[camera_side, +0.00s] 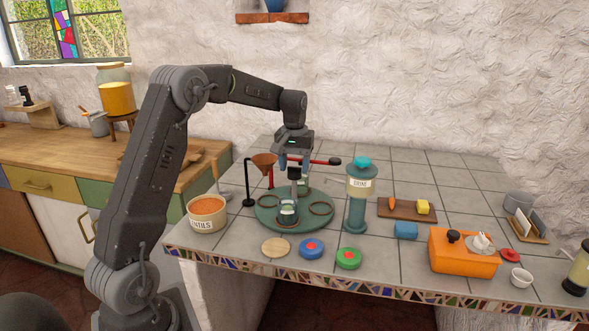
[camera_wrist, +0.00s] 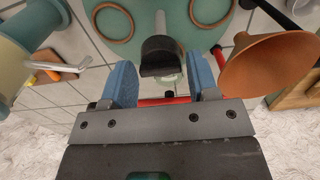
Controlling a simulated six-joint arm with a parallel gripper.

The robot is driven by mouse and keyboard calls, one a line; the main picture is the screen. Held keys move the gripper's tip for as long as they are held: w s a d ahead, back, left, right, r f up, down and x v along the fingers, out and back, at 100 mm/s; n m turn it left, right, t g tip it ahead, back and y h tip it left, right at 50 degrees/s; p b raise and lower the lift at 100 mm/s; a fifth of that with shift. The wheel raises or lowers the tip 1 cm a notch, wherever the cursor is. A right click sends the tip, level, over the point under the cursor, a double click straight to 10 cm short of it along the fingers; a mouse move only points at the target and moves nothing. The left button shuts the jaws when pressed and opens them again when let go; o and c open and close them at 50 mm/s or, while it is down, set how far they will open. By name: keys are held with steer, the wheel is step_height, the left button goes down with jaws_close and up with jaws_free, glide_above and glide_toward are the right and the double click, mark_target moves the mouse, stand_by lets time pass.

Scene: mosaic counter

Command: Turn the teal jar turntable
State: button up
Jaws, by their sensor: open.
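The round teal turntable (camera_side: 268,218) lies flat on the tiled counter; it also fills the top middle of the wrist view (camera_wrist: 190,35). Thin brown rings mark its top. A glass jar (camera_side: 288,213) stands at its front, and another jar is partly hidden behind the centre post. The post has a black knob (camera_side: 294,173), which shows in the wrist view (camera_wrist: 160,57). My gripper (camera_side: 293,163) is open above the turntable's centre, pointing down. Its blue fingers (camera_wrist: 161,78) are on either side of the knob in the wrist view, with gaps visible; their exact height against it is unclear.
A copper funnel (camera_side: 263,160) on a stand is close at left, and a red bar (camera_side: 322,161) is behind my gripper. A teal dispenser (camera_side: 357,212) stands close at right. A lentil tub (camera_side: 207,213) and several lids, including a blue one (camera_side: 311,248), lie around the front.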

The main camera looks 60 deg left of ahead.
steer(key=shift+f, duration=0.7)
steer(key=shift+c, duration=0.5)
steer(key=c, duration=0.9)
